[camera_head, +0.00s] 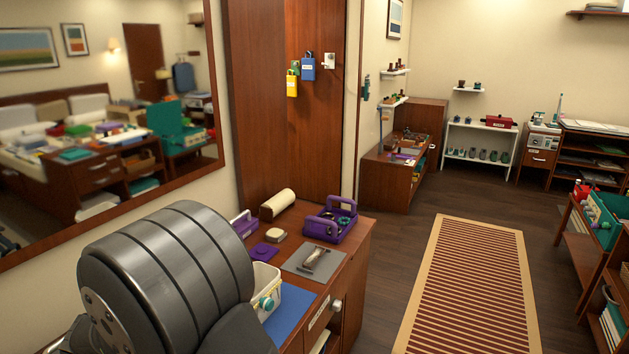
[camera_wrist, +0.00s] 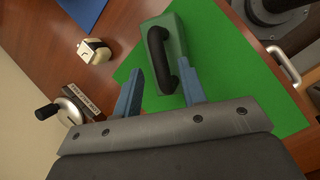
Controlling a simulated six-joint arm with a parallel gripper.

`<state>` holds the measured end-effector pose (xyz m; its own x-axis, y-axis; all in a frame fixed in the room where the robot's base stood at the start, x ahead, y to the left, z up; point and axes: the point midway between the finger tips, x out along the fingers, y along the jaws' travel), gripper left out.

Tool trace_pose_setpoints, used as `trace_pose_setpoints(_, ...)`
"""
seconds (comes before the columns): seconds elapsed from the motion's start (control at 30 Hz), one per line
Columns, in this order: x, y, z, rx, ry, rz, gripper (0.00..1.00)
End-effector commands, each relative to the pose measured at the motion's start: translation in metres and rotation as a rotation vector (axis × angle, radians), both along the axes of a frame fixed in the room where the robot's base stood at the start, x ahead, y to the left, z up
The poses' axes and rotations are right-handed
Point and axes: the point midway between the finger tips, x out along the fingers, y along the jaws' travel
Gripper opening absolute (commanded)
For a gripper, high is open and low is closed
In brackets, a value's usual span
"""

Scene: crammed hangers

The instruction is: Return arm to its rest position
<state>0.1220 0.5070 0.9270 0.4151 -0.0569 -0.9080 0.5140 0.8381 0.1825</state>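My gripper (camera_wrist: 160,66) shows in the wrist view with its two blue-grey fingers spread apart. Nothing is clamped between them. Beyond the fingertips, a green box with a black handle (camera_wrist: 176,45) stands on a green mat (camera_wrist: 235,65); the gap between the fingers and the box is hard to judge. In the head view a large dark grey ribbed link of my arm fills the lower left, and the gripper itself is out of sight there.
The wrist view shows a cream and black object (camera_wrist: 94,51) and a crank device (camera_wrist: 70,108) near the mat. In the head view, the cabinet top holds a purple caddy (camera_head: 331,222), a grey mat (camera_head: 297,265) and a cream bin (camera_head: 262,281). A striped rug (camera_head: 470,290) lies on open floor.

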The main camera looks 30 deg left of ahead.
Motion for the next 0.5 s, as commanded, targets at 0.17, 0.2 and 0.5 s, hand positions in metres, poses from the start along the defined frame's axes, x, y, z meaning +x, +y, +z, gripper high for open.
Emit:
trace_pose_setpoints(0.17,0.008,0.008,-0.002,-0.089,0.055,-0.003,0.38)
trace_pose_setpoints(0.2,0.009,0.010,-0.001,-0.113,0.071,-0.003,0.38)
trace_pose_setpoints(0.5,-0.014,0.019,0.056,-0.114,0.073,0.002,0.38)
